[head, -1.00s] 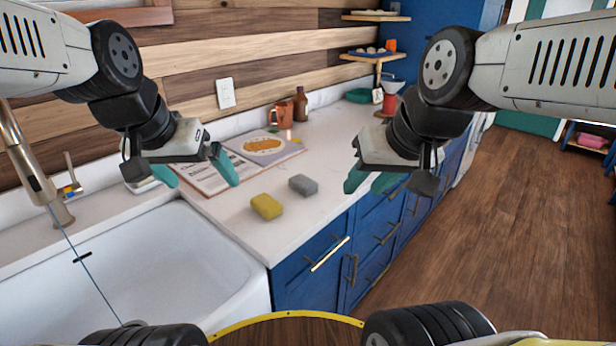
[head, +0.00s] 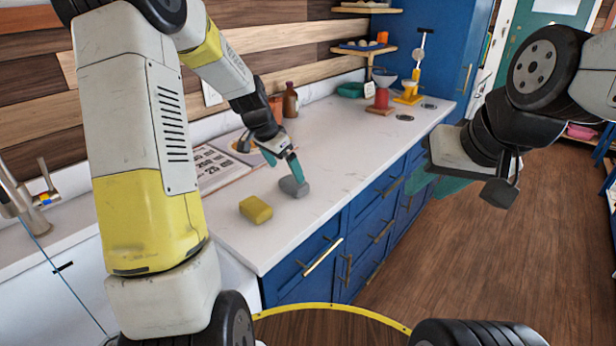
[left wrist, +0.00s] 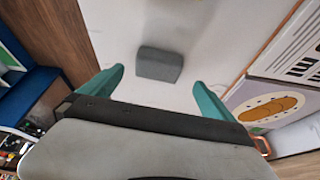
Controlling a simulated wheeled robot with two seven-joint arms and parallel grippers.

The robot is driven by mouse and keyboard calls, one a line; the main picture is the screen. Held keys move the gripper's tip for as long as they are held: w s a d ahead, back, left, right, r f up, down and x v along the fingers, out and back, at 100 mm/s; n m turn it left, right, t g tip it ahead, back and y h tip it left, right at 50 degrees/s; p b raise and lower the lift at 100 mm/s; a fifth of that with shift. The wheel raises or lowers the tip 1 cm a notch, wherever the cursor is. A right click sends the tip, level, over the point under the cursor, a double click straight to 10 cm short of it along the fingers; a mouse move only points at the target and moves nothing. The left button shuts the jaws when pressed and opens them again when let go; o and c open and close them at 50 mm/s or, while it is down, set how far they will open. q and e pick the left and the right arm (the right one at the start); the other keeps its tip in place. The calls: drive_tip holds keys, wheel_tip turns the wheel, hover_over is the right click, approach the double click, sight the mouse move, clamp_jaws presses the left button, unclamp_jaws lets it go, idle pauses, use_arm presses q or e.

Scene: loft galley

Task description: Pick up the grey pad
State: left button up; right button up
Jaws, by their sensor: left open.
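The grey pad (head: 293,186) lies on the white counter, right of and behind the yellow sponge (head: 256,209). My left gripper (head: 287,172) reaches over the counter from the left, with its teal fingers pointing down at the grey pad. In the left wrist view the grey pad (left wrist: 160,65) lies beyond and between the two spread fingertips (left wrist: 158,82), with bare counter around it. The left gripper is open and empty. My right gripper (head: 432,180) hangs over the floor side of the counter, away from the pad; its finger gap is not clear.
An open cookbook (head: 215,166) lies by the wall, partly behind my left arm. A brown bottle (head: 290,100) and a copper mug (head: 276,106) stand behind it. The counter (head: 350,150) right of the pad is clear. Blue drawers (head: 375,232) front it.

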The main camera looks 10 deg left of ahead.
sight(294, 180)
use_arm(q)
drive_tip(key=x, duration=0.7)
drive_tip(key=shift+w+d+r, duration=0.15)
drive_tip(key=shift+d, duration=0.1)
drive_tip(key=c, duration=1.3)
drive_tip(key=shift+r, duration=0.1)
drive_tip(key=shift+r, duration=0.3)
wheel_tip(294, 180, up, 3)
drive_tip(key=s, duration=0.5)
drive_tip(key=s+d, duration=0.1)
drive_tip(key=s, duration=0.4)
drive_tip(key=s+d+r, duration=0.1)
drive_tip(key=s, duration=0.5)
drive_tip(key=shift+d+r, duration=0.1)
